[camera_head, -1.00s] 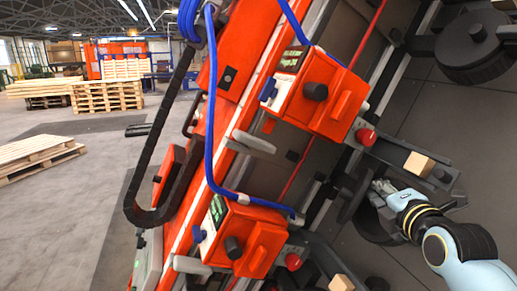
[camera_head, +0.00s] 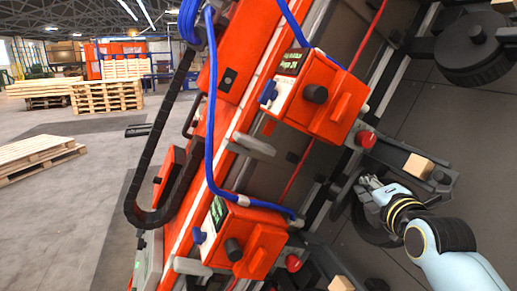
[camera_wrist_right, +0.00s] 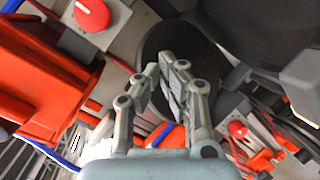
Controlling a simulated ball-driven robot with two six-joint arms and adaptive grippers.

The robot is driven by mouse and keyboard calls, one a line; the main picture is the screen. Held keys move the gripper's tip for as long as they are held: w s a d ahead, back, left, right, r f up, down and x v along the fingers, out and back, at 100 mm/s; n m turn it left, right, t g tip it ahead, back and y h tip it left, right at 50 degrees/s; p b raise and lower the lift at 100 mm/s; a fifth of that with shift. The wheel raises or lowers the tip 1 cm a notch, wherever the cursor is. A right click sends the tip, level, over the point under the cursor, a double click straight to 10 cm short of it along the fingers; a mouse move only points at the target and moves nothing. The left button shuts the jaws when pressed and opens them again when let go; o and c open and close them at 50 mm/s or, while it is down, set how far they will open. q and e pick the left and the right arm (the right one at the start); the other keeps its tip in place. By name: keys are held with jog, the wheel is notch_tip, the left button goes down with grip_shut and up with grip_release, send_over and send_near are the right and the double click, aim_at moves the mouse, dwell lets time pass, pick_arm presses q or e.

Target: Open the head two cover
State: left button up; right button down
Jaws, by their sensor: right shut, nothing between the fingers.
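Two orange head units sit on the tilted gantry beam in the head view. The upper orange head unit (camera_head: 340,97) has a small green-lit display (camera_head: 292,62), a black knob (camera_head: 315,94) and a raised orange handle-like block. The lower orange head unit (camera_head: 262,238) has a similar display (camera_head: 217,209) and black knob (camera_head: 233,249). The display text is too small to tell which is head two. My right gripper (camera_head: 366,183) is shut and empty, right of and below the upper unit, apart from it. It also shows in the right wrist view (camera_wrist_right: 168,68). My left gripper is out of view.
A red button (camera_head: 365,139) sits beside the upper unit, another (camera_head: 293,263) beside the lower one. A blue hose (camera_head: 209,110) runs along the beam. A wooden block (camera_head: 419,167) lies near my right arm. Pallets (camera_head: 107,95) stand on the open floor at left.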

jog(key=shift+a, duration=0.1)
dwell(0.3)
jog(key=shift+w+a+r, duration=0.35)
jog(key=shift+w+a, duration=0.4)
jog(key=shift+a, duration=0.15)
jog(key=shift+w+a+r, duration=0.25)
jog(key=shift+w+a, duration=0.5)
jog(key=shift+w, duration=0.1)
jog(key=shift+w+a+r, duration=0.1)
jog(key=shift+w+a, duration=0.2)
jog(key=shift+w, duration=0.2)
jog(key=shift+w+a, duration=0.3)
jog(key=shift+w, duration=0.2)
jog(key=shift+b, duration=0.3)
